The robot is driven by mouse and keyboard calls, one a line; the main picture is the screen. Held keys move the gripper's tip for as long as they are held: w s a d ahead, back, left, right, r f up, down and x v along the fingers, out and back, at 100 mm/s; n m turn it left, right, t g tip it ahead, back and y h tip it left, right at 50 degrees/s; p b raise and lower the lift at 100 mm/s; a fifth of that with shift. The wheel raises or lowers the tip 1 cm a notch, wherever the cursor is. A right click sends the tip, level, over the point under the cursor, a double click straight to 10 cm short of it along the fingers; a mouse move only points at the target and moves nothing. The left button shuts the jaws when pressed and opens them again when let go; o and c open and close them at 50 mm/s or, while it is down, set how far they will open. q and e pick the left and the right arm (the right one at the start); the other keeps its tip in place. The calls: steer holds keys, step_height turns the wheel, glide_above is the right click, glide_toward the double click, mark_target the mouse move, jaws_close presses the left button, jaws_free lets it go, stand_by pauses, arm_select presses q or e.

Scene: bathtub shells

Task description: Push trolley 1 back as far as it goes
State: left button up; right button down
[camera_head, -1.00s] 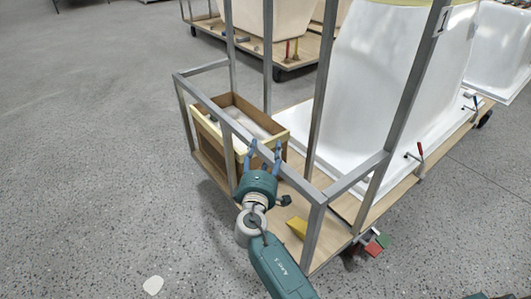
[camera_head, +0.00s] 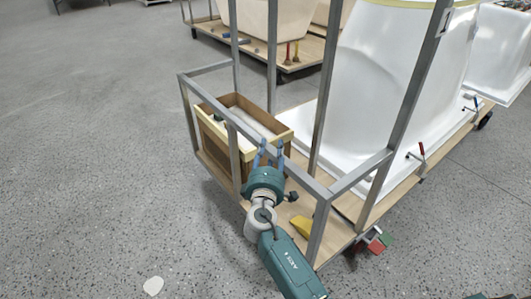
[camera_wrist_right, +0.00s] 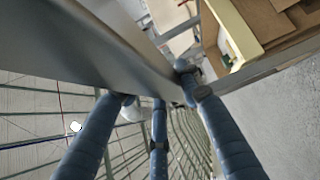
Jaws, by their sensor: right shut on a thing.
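Trolley 1 has a grey metal frame (camera_head: 320,235) and a wooden deck, with a white bathtub shell (camera_head: 375,100) standing on it. A "1" label shows faintly on its post near the top. My right gripper (camera_head: 270,150) is shut on the top rail (camera_head: 225,112) at the trolley's near end. In the right wrist view the blue fingers (camera_wrist_right: 155,97) close around the flat metal rail (camera_wrist_right: 95,45). My left gripper is not in view.
An open wooden box (camera_head: 284,138) stands on the deck behind the rail. A yellow wedge (camera_head: 302,227) lies on the near deck corner. Another loaded trolley (camera_head: 312,48) stands behind.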

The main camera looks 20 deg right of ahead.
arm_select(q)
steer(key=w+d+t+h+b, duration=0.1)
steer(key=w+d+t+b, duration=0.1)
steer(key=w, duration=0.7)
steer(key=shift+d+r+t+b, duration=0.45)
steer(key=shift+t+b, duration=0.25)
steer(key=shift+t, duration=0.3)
arm_select(e)
steer(key=w+d, duration=0.4)
steer(key=d, duration=0.7)
steer(key=w+d, duration=0.3)
steer(key=d, duration=0.8)
steer(key=shift+w+d, duration=0.15)
steer(key=shift+w, duration=0.2)
steer(key=c, duration=1.5)
jaws_free()
steer(key=o, duration=0.3)
steer(key=shift+d, duration=0.15)
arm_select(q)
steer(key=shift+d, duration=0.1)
